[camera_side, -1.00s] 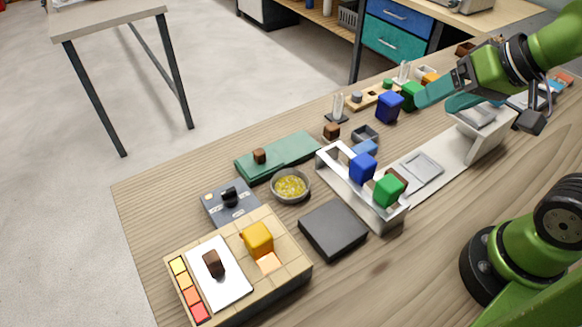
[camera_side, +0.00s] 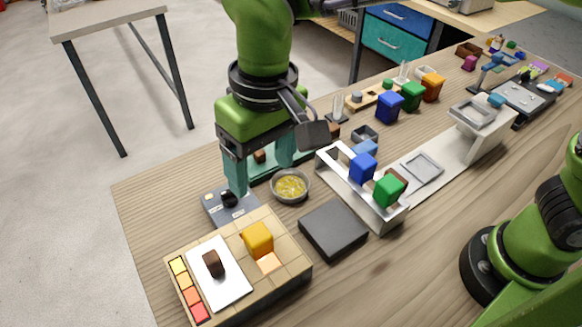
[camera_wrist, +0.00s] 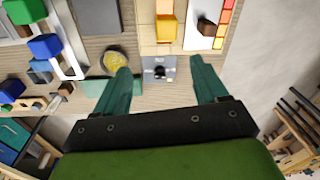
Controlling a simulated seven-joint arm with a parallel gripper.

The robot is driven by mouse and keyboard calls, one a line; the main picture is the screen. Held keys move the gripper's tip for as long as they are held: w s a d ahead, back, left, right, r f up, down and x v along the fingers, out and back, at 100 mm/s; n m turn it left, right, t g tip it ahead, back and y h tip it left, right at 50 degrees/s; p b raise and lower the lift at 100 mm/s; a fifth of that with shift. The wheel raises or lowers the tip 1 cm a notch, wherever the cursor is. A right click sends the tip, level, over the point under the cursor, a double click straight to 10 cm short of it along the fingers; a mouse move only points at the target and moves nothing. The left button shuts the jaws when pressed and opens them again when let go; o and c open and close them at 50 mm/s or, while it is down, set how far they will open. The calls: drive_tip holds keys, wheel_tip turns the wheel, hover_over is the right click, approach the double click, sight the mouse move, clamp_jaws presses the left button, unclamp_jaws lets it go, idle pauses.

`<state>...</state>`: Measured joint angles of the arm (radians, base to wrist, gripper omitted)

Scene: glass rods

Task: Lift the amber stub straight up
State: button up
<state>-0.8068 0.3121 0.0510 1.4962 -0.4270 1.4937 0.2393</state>
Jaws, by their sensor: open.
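An amber block (camera_side: 258,239), the only amber piece that fits the stub, stands on the tiled wooden box at the front left, beside an orange square. It also shows at the top of the wrist view (camera_wrist: 170,27). My gripper (camera_side: 262,170) points down with its teal fingers apart and nothing seen between them. It is over the back left of the table, behind the amber block and apart from it. In the wrist view the gap between the fingertips (camera_wrist: 160,72) lies over the grey plate with a black knob (camera_wrist: 160,71).
The wooden box also carries a white plate (camera_side: 228,287) with a brown block (camera_side: 212,263). A bowl of yellow bits (camera_side: 290,186), a dark slab (camera_side: 333,230) and a grey rack (camera_side: 378,215) with blue and green cubes stand to the right. My fingers partly hide a green board.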

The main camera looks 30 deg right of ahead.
drive_tip(key=a, duration=0.3)
drive_tip(key=m+h, duration=0.1)
drive_tip(key=m, duration=0.1)
hover_over(257, 234)
drive_tip(key=f, duration=0.9)
drive_tip(key=shift+w+a+f, duration=0.2)
drive_tip(key=shift+a+f, duration=0.05)
drive_tip(key=f, duration=0.4)
drive_tip(key=shift+s+d, duration=0.2)
drive_tip(key=shift+d, duration=0.1)
drive_tip(key=shift+f, duration=0.65)
drive_tip(key=c, duration=1.1)
drive_tip(key=shift+c, duration=0.2)
drive_tip(key=shift+r, duration=0.1)
